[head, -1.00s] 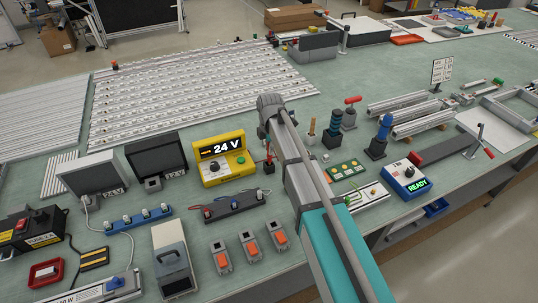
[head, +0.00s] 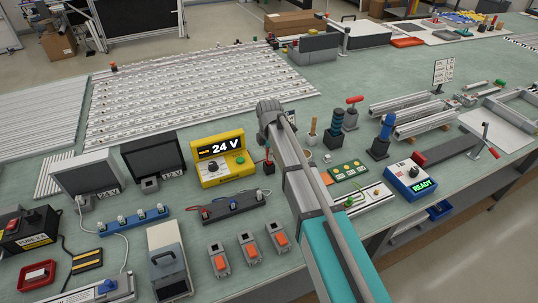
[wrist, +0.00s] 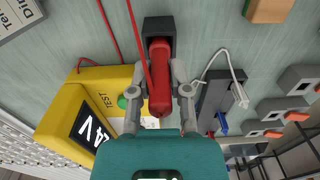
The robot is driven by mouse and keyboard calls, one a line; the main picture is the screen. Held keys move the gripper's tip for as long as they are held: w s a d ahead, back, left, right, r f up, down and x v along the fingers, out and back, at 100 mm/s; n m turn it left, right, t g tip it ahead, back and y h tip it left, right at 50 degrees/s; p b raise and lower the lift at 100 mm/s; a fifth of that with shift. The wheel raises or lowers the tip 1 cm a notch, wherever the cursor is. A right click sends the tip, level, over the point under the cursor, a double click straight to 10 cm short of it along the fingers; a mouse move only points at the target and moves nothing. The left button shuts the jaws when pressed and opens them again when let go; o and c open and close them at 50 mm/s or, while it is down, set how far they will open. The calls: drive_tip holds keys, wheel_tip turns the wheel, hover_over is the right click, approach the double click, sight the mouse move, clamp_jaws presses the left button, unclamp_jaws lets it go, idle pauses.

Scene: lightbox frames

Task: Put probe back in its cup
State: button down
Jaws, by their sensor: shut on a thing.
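The red probe (wrist: 160,85) is between the two grey fingers of my gripper (wrist: 160,98) in the wrist view. My gripper is shut on it. The black square cup (wrist: 158,27) lies just beyond the probe's far end, and that end overlaps the cup's opening. I cannot tell how deep it sits. In the head view the black cup (head: 268,168) stands just right of the yellow tester, with a bit of red above it. My arm hides the gripper's fingers there.
The yellow 24 V tester (head: 222,159) stands close beside the cup. A dark terminal strip (head: 233,207) with leads lies in front. Red wires (wrist: 110,35) and a white cable (wrist: 213,58) run near the gripper. Several grey-and-orange switches (head: 249,249) stand at the front edge.

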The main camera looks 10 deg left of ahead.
drive_tip(key=shift+f, duration=0.15)
drive_tip(key=c, duration=0.6)
unclamp_jaws()
wheel_tip(320, 180, up, 12)
drive_tip(key=p, duration=1.2)
idle(0.7)
